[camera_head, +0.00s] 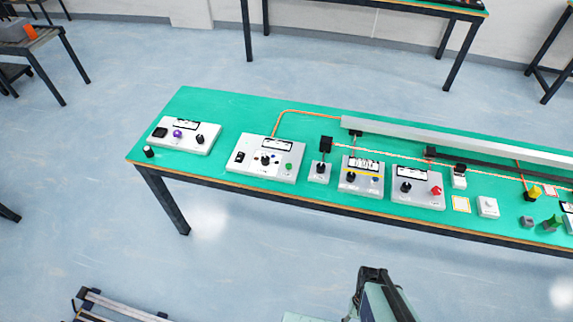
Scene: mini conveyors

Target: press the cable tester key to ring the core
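Several grey-white control boxes stand in a row on a green-topped bench, and their labels are too small to read, so I cannot tell which is the cable tester. One box (185,135) has a purple knob, a black square part and a black knob. Another box (247,166) has a green button (288,167), a black knob and a display. A third box (423,196) carries a red button (436,190). My gripper (371,271) appears as a dark shape at the bottom, well in front of the bench and apart from every box. Its fingers cannot be made out.
The green bench (215,103) has a long grey rail (440,135) and orange cables along its back. Small blocks (527,221) and a white button box (487,207) sit at the right. A small black knob (149,152) stands at the left corner. The floor in front is mostly clear.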

